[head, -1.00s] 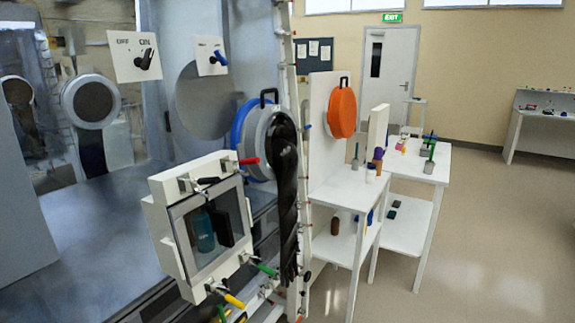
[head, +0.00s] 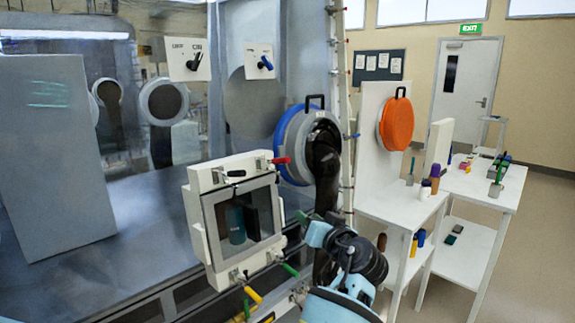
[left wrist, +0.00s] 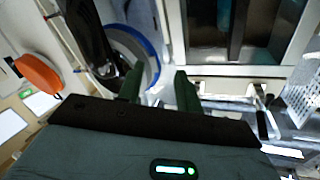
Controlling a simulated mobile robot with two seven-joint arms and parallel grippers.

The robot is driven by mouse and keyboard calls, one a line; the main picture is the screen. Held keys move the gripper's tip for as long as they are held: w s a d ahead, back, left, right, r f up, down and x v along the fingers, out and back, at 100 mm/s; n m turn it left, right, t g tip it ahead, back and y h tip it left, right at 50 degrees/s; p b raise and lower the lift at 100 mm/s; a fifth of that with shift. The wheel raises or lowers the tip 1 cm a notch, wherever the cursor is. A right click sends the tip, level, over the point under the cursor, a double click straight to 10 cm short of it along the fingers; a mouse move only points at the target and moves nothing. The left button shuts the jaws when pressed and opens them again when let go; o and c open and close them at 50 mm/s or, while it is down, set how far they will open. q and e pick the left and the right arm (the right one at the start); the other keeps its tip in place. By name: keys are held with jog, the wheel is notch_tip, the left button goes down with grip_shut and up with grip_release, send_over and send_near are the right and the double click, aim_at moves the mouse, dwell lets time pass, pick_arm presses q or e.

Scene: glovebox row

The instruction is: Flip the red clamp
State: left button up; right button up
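The red clamp (head: 281,160) is at the top right corner of the small windowed door (head: 198,225) on the glovebox. Its red handle points outward to the right in the head view. My left gripper (head: 304,219) is below and to the right of this clamp in the head view, apart from it. In the left wrist view, the gripper's two dark green fingers (left wrist: 158,88) are spread with nothing between them. The red clamp cannot be made out there. My right gripper is not in view.
The door also has a black clamp (head: 236,173), a yellow clamp (head: 253,294) and a green clamp (head: 289,269). A round port with a blue ring (head: 289,140) and a hanging black glove (head: 325,165) is close on the right. A white table (head: 400,203) stands farther right.

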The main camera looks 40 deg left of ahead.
pick_arm(q)
notch_tip(320, 180, up, 14)
jog(key=s+n+g+y, duration=0.2)
jog(key=n+g, duration=0.2)
jog(key=n, duration=0.1)
jog(key=shift+s+d+f+n+g+b, duration=0.2)
jog(key=shift+s+f+n+g+b, duration=0.1)
jog(key=shift+s+n, duration=0.1)
